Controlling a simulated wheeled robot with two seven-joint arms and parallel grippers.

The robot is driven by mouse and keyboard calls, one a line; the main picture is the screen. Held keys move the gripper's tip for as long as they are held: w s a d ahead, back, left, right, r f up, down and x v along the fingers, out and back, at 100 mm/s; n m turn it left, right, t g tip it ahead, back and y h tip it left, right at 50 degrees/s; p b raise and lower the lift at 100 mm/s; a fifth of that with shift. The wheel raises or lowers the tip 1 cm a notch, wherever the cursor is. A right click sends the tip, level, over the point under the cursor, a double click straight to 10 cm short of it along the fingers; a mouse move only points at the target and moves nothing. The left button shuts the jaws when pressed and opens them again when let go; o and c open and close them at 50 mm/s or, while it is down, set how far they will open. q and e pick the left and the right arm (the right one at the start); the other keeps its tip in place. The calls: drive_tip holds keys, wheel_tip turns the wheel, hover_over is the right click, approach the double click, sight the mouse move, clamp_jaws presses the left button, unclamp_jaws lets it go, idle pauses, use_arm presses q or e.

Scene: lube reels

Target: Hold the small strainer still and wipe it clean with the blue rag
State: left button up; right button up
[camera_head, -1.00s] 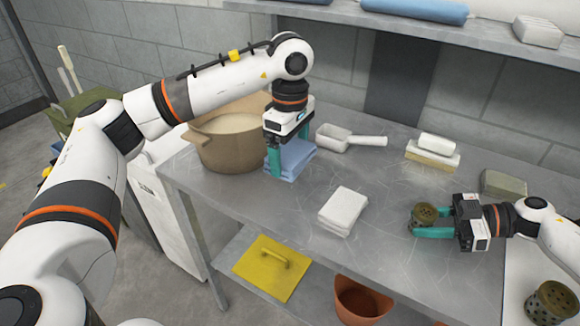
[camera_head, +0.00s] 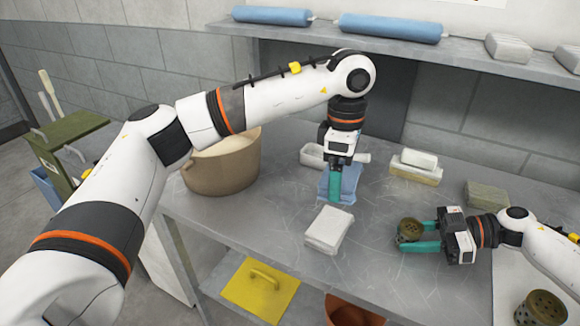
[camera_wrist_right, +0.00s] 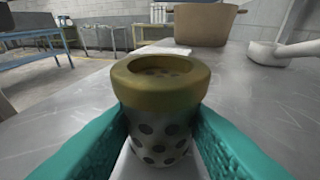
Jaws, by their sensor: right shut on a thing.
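The small strainer (camera_head: 409,230) is a dark olive-brown perforated cup with a thick rim. It stands upright between the teal fingers of my right gripper (camera_head: 416,237), shut on its sides. In the right wrist view the strainer (camera_wrist_right: 158,105) fills the middle, its rim up and holes below. The blue rag (camera_head: 349,180) is folded and hangs at the teal fingers of my left gripper (camera_head: 337,188), which points down and seems shut on it. The rag is left of the strainer and apart from it. Whether the rag clears the table is hard to tell.
A tan pot (camera_head: 223,168) stands at the left of the metal table (camera_head: 380,265). A white scoop (camera_head: 313,155) is partly behind the left gripper. A white cloth stack (camera_head: 327,229) lies in front. A second perforated cup (camera_head: 542,309) is at bottom right. Blocks (camera_head: 416,168) lie behind.

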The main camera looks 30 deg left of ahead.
use_arm(q)
drive_tip(key=r+n, duration=0.1)
drive_tip(key=n, duration=0.1)
hover_over(401, 224)
drive_tip(key=shift+d, duration=0.1)
drive_tip(key=shift+f, duration=2.55)
drive_tip(key=shift+f, duration=0.4)
drive_tip(key=shift+w+a, duration=0.3)
drive_tip(key=shift+w, duration=0.35)
drive_tip(key=shift+s+d, duration=0.25)
drive_tip(key=shift+s, duration=0.45)
drive_tip(key=shift+s+d, duration=0.2)
drive_tip(key=shift+s, duration=0.5)
drive_tip(key=shift+w+a, duration=0.25)
drive_tip(key=shift+w, duration=0.45)
drive_tip(key=shift+w+a, duration=0.2)
drive_tip(key=shift+w, duration=0.5)
drive_tip(key=shift+s+d, duration=0.25)
drive_tip(key=shift+s, duration=0.5)
drive_tip(key=shift+s+d, duration=0.2)
drive_tip(key=shift+s, duration=0.5)
drive_tip(key=shift+w+a, duration=0.25)
drive_tip(key=shift+w, duration=0.5)
drive_tip(key=shift+w+a, duration=0.2)
drive_tip(key=shift+w, duration=0.5)
